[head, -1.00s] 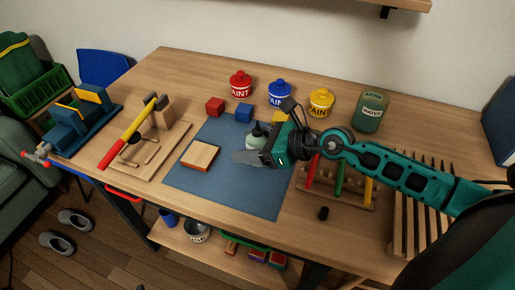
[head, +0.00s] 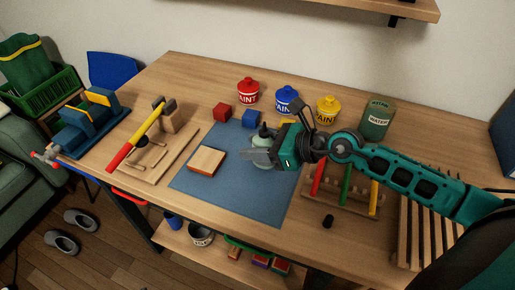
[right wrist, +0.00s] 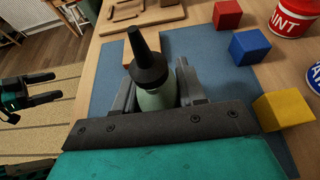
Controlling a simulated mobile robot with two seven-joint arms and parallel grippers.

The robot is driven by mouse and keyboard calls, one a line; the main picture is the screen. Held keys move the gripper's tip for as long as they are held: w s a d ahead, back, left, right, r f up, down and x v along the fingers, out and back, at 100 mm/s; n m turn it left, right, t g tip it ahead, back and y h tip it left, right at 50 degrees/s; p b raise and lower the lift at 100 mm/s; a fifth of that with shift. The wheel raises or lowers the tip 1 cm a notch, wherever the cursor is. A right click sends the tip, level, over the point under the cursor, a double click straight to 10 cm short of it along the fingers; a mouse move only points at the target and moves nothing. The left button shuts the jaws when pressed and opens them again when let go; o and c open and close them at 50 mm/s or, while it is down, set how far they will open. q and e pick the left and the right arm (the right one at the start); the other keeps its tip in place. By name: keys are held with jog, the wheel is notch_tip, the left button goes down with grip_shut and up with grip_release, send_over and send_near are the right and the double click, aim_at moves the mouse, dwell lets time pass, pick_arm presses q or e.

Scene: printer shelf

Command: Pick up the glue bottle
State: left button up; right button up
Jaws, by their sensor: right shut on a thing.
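The glue bottle (head: 262,145) has a pale green body and a black pointed nozzle. It stands on the blue mat (head: 240,195). My right gripper (head: 262,155) reaches in from the right and is shut on its body. In the right wrist view the bottle (right wrist: 150,80) is between the two grey fingers (right wrist: 157,95), nozzle up; its lower part is hidden. What looks like my left gripper (right wrist: 32,88) shows at the left edge of the right wrist view, fingers apart and empty, away from the bottle.
A wooden block (head: 206,161) lies left of the bottle on the mat. Red (head: 222,112), blue (head: 251,117) and yellow (right wrist: 282,110) cubes are behind. Paint pots (head: 286,99) stand farther back. A rack (head: 342,190) with coloured sticks is under my right arm.

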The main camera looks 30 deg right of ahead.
aim_at(257, 136)
notch_tip(257, 136, up, 19)
jog(key=p, duration=0.1)
jog(key=shift+f, duration=0.2)
